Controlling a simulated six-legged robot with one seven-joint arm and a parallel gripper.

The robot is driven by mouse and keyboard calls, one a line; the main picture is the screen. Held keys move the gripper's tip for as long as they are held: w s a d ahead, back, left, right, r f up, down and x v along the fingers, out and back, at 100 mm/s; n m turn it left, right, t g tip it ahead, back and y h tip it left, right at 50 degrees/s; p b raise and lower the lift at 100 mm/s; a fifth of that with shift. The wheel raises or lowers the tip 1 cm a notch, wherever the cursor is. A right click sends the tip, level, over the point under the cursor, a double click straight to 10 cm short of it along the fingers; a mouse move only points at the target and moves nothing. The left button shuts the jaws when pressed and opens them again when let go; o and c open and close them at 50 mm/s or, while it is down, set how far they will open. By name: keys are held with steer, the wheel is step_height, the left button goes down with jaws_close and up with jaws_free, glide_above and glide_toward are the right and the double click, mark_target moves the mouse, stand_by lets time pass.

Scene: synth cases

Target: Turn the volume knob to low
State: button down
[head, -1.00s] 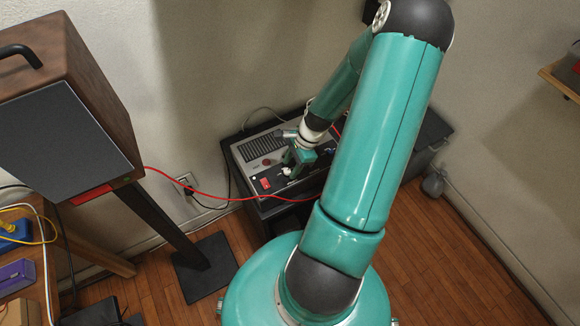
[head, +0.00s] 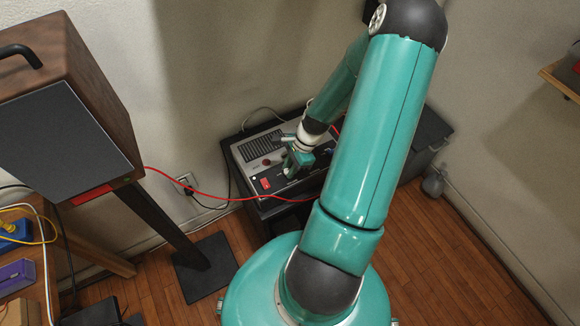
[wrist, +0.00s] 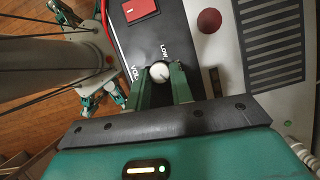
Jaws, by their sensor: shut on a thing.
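The volume knob (wrist: 160,70) is a small round white knob on the dark strip of a grey-and-black audio unit (head: 247,169). In the wrist view, "VOL." is printed to its left and "LOW" just above it. My gripper (wrist: 163,83) has its two green fingers on either side of the knob, shut on it. In the head view my gripper (head: 289,170) reaches down to the unit's front strip and largely hides the knob. A faint mark shows on the knob's face, but I cannot tell its exact direction.
A red switch (wrist: 141,10) and a round dark-red button (wrist: 209,20) sit near the knob, with a slotted grille (wrist: 270,40) beyond. A red cable (head: 215,198) crosses in front of the unit. A large wooden speaker (head: 75,120) stands at left.

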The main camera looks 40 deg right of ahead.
steer(key=n, duration=0.2)
steer(key=n+g, duration=0.2)
steer(key=n, duration=0.1)
steer(key=shift+w+n, duration=0.3)
steer(key=n+g, duration=0.1)
steer(key=n, duration=0.2)
steer(key=n+g, duration=0.1)
steer(key=n, duration=0.2)
steer(key=shift+w+a+h, duration=0.1)
steer(key=shift+w+h, duration=0.1)
steer(key=shift+h, duration=0.1)
steer(key=n+g+h, duration=0.1)
steer(key=n, duration=0.5)
steer(key=shift+w+a+n+g+h, duration=0.15)
steer(key=shift+a+n+g+h, duration=0.05)
steer(key=shift+n+g+h, duration=0.2)
steer(key=n+h, duration=0.2)
steer(key=n, duration=0.3)
steer(key=shift+a, duration=0.15)
steer(key=c, duration=1.2)
jaws_free()
steer(key=shift+c, duration=0.2)
steer(key=shift+r, duration=0.1)
steer(key=v, duration=1.3)
steer(key=shift+w+r, duration=0.25)
steer(key=shift+r, duration=0.05)
